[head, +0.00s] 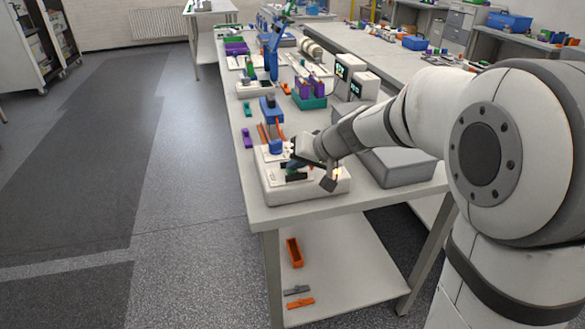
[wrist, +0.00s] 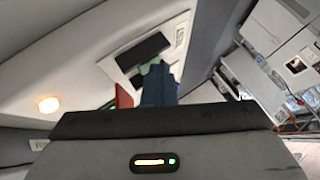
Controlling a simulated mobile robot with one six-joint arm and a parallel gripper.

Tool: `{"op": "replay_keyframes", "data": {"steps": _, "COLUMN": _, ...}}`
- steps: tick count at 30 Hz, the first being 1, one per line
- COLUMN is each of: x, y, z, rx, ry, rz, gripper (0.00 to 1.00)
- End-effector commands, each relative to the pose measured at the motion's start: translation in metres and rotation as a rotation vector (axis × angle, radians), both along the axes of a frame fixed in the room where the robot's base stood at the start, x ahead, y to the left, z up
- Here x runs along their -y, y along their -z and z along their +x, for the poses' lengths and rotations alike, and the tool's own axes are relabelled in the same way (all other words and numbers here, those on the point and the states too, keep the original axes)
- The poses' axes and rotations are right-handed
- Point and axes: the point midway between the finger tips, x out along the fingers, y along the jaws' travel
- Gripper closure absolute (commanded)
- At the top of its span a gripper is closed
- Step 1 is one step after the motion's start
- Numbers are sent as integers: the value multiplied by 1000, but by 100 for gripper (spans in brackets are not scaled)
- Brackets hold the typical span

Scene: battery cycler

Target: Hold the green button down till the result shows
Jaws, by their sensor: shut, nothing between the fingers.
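The battery cycler is a white, round-cornered box (head: 305,193) at the near end of the bench. My gripper (head: 292,164) is low over its top, fingers shut and empty. A red-orange part (wrist: 124,97) shows left of the fingers. An amber lamp (wrist: 48,104) is lit. No readable result shows on the display.
A blue-topped device (head: 269,108) and orange strips stand behind the box. A grey case (head: 397,166) is to its right, under my arm. A green rack (head: 310,100) with purple items and lit screens (head: 341,71) stand farther back. The floor on the left is clear.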

Motion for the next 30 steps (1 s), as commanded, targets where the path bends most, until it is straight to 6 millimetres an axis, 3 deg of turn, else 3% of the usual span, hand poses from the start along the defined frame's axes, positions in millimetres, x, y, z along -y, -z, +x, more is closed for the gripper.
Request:
{"op": "replay_keyframes", "data": {"steps": 11, "x": -1, "y": -19, "z": 10, "rx": 12, "ry": 2, "rz": -2, "gripper": 100}}
{"op": "replay_keyframes", "data": {"steps": 23, "x": -1, "y": -27, "z": 10, "rx": 19, "ry": 3, "rz": 1, "gripper": 100}}
{"op": "replay_keyframes", "data": {"steps": 30, "x": -1, "y": -45, "z": 9, "rx": 12, "ry": 3, "rz": 1, "gripper": 100}}
